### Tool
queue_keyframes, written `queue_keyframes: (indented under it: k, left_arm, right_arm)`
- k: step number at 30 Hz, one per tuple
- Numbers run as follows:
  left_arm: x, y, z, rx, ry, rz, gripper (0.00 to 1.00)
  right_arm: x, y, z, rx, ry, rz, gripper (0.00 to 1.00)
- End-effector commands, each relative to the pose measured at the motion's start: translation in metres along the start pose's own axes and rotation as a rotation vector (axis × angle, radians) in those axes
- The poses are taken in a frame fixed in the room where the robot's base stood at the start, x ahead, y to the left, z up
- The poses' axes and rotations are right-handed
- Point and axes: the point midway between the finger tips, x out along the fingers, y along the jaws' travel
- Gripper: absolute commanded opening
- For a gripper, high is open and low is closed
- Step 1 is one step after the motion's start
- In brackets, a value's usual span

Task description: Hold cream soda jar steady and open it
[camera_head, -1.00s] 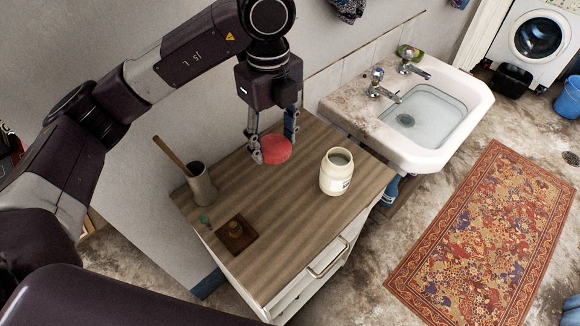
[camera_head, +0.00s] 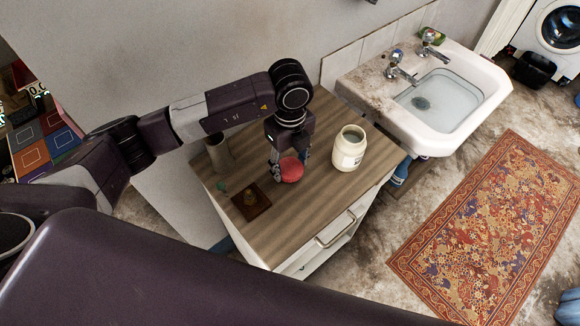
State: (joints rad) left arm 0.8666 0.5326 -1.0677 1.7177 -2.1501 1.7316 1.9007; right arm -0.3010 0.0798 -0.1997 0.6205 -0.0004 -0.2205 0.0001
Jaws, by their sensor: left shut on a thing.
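The cream jar (camera_head: 348,152) stands upright on the wooden top of a cabinet (camera_head: 300,215), with its mouth open and no lid on it. My left gripper (camera_head: 289,165) is shut on a round red lid (camera_head: 293,171). It holds the lid low over the cabinet top, to the left of the jar and apart from it. I cannot tell whether the lid touches the wood. The gripper's fingers are partly hidden by the lid. My right gripper is not in view.
A grey pot (camera_head: 219,154) and a square brown board (camera_head: 251,202) with a small brass-coloured piece are at the cabinet's left. A small green item (camera_head: 222,187) lies near them. The sink (camera_head: 440,100) is at right. The cabinet's front middle is clear.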

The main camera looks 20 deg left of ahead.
Motion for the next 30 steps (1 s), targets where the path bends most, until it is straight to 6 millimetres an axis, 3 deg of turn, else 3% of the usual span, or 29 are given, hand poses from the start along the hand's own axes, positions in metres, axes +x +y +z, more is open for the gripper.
queue_keyframes:
  k: [6,17,18,21,23,30]
  left_arm:
    - [0.025,0.0,0.0,0.0,0.001,0.001,0.19]
    - [0.031,0.0,0.0,0.0,0.0,0.0,0.19]
    - [0.031,0.0,0.0,0.0,0.0,0.0,0.49]
    - [0.03,0.0,0.0,0.0,0.0,0.0,0.6]
    - [0.03,0.0,0.0,0.0,0.0,0.0,0.66]
    - [0.029,0.0,0.0,0.0,0.0,0.0,0.66]
  right_arm:
    - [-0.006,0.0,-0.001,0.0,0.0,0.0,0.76]
    - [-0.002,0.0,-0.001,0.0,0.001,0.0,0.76]
    - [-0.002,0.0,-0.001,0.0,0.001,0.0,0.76]
    - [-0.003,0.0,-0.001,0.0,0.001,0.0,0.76]
    - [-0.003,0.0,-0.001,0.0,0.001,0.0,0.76]
    - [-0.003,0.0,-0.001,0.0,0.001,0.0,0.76]
